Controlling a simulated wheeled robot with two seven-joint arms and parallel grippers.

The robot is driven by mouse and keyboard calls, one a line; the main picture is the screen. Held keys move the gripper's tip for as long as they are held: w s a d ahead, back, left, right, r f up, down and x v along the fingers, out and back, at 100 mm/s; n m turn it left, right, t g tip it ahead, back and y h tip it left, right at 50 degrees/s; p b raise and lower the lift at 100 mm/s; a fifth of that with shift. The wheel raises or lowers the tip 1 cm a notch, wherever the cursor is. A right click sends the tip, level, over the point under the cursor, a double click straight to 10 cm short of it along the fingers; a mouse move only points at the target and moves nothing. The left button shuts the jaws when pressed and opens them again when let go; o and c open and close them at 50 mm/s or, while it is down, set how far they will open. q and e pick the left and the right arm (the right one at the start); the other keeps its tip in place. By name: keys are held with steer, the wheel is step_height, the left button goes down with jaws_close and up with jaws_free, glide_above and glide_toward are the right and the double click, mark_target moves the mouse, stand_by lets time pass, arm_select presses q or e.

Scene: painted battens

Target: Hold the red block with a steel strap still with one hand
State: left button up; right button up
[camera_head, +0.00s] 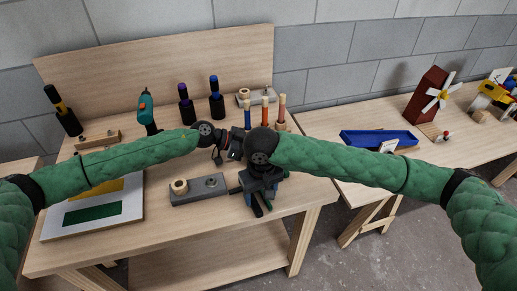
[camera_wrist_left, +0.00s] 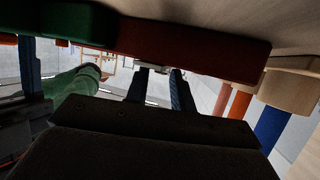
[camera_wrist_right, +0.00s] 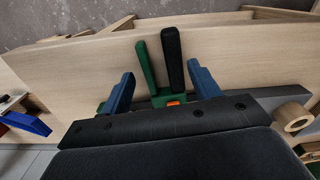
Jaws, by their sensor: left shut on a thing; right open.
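The red block (camera_wrist_left: 200,48) runs across the upper part of the left wrist view. A small pale piece (camera_wrist_left: 150,66) shows at its edge between my fingertips; I cannot tell if it is the steel strap. My left gripper (camera_wrist_left: 158,78) is shut on the block. In the head view only a bit of red shows by my left gripper (camera_head: 232,150), and the arms hide the rest. My right gripper (camera_wrist_right: 162,85) is open. A green bar (camera_wrist_right: 147,65) and a black bar (camera_wrist_right: 172,58) with an orange spot stand between its fingers, with gaps visible.
A grey block with a wooden ring (camera_head: 198,190) lies on the bench beside the grippers. Bottles and a teal drill (camera_head: 145,110) stand behind. A white panel (camera_head: 92,212) lies at left. A blue tray (camera_head: 378,138) is on the right table, across a gap.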

arm_select(q)
steer(key=shift+f, duration=0.15)
arm_select(e)
steer(key=shift+r, duration=2.35)
arm_select(q)
steer(key=o, duration=1)
steer(key=shift+a, duration=0.1)
steer(key=v, duration=1.2)
steer(key=shift+r, duration=0.2)
